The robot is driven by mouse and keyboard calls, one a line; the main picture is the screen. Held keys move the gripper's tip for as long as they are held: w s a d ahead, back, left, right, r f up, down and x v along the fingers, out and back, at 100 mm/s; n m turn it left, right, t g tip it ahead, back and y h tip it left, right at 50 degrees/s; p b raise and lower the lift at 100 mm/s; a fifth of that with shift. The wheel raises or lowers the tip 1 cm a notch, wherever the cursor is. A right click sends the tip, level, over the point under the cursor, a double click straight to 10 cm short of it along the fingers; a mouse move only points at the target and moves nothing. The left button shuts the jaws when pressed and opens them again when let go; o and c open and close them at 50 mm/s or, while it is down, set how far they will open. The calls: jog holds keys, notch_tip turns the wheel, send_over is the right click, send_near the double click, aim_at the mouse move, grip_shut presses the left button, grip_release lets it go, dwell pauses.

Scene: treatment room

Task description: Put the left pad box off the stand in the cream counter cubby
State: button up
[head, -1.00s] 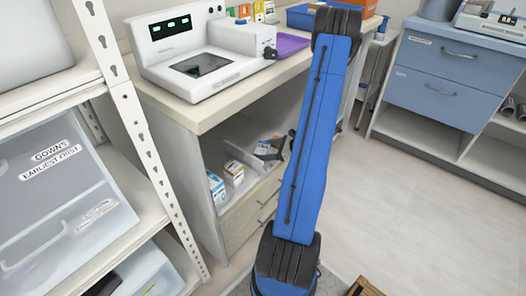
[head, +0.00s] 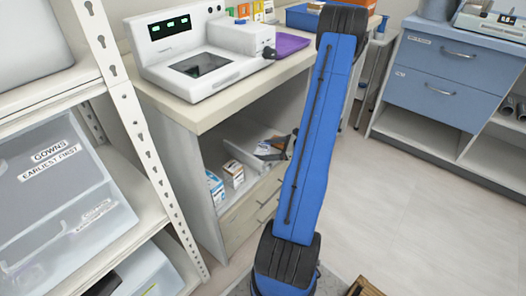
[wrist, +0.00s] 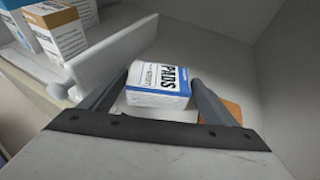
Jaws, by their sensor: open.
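A white and blue box marked PADS (wrist: 160,84) lies inside the cream counter's open cubby (wrist: 225,50) in the wrist view. My gripper (wrist: 160,78) is open, with one dark finger on each side of the box. I cannot tell whether either finger touches it. A white surface and an orange thing (wrist: 222,108) show just below and right of the box, partly hidden by the finger. In the head view my gripper (head: 270,149) is small inside the cubby (head: 212,152), partly behind my blue arm.
A blue and white box (head: 215,187) and an orange and white box (head: 233,173) stand at the cubby's left. A white upright panel (wrist: 115,52) separates them from my gripper. A white device (head: 190,55) stands on the counter top; a shelf rack (head: 140,140) is close left.

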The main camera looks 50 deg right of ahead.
jog(key=v, duration=1)
jog(key=shift+f, duration=0.1)
dwell(0.3)
